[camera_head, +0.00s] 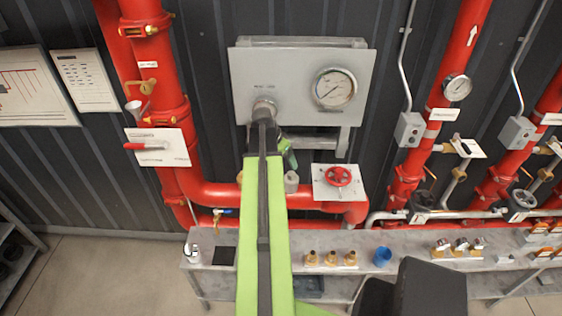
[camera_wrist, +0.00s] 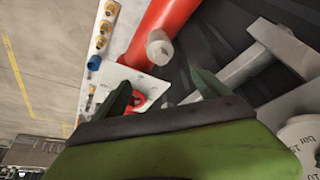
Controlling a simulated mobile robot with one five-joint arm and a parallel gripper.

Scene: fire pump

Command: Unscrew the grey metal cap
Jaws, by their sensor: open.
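A short grey cylindrical cap (camera_head: 291,182) stands up from the horizontal red pipe, left of the red valve wheel's plate. It also shows in the wrist view as a pale grey cylinder (camera_wrist: 158,50), beyond and between my fingertips. My gripper (camera_head: 288,156) is just above it in the head view, partly hidden behind my green arm. In the wrist view my gripper (camera_wrist: 165,88) has its two dark green fingers spread apart, with nothing between them. I see no contact with the cap. A second grey round fitting (camera_head: 264,108) is on the gauge panel, partly covered by my arm.
The grey gauge panel (camera_head: 300,62) with its round gauge (camera_head: 335,88) is above. A red valve wheel (camera_head: 338,176) on a white plate is close to the cap's right. Below, a grey bench (camera_head: 400,241) holds brass fittings (camera_head: 330,258) and a blue cup (camera_head: 382,256).

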